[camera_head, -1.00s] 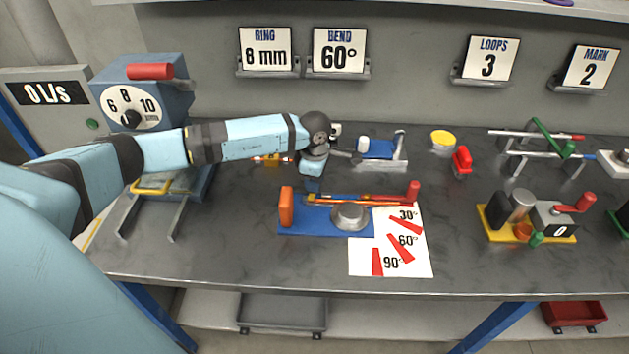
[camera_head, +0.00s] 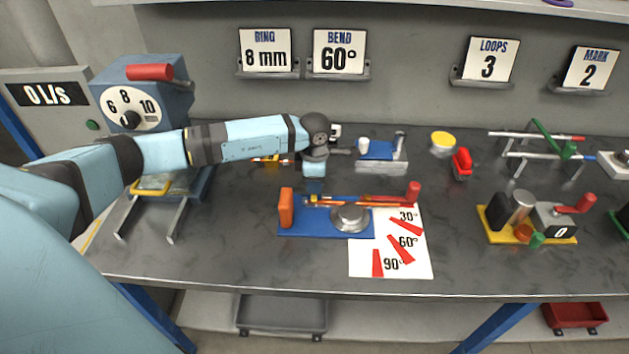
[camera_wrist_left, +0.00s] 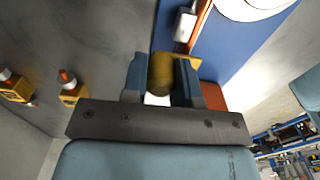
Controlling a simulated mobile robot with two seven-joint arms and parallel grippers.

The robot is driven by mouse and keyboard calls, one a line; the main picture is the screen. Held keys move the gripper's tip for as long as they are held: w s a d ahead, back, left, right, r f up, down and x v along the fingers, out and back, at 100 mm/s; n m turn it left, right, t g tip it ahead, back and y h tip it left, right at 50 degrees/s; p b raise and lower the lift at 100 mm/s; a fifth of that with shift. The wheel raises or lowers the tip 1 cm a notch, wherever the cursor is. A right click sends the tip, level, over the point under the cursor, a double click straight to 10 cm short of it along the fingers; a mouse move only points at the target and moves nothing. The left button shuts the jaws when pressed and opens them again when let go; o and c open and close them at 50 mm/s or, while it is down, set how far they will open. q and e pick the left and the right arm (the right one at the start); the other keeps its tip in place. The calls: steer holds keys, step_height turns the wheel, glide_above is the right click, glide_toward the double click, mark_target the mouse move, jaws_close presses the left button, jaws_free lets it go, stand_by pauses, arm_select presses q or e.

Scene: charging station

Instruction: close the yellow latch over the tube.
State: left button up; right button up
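The bender's blue base (camera_head: 325,224) lies on the bench, with an orange block (camera_head: 286,207) at its left end and a round grey die (camera_head: 349,216). A copper-orange tube (camera_head: 365,199) lies along its back edge. My left gripper (camera_head: 314,186) is over the left part of the tube, pointing down; its fingertips are hard to make out there. In the left wrist view the fingers of this gripper (camera_wrist_left: 160,78) stand close on both sides of the yellow latch (camera_wrist_left: 160,72) and appear to touch it. The latch's plate reaches right behind one finger. My right gripper is out of view.
A white angle sheet (camera_head: 412,268) lies in front of the base. A blue dial machine (camera_head: 165,95) is at the left. The front strip of the bench is mostly clear.

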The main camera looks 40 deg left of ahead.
arm_select(q)
steer(key=o, duration=0.5)
steer(key=shift+c, duration=0.2)
step_height(320, 180, up, 14)
steer(key=shift+f, duration=0.15)
stand_by(0.5)
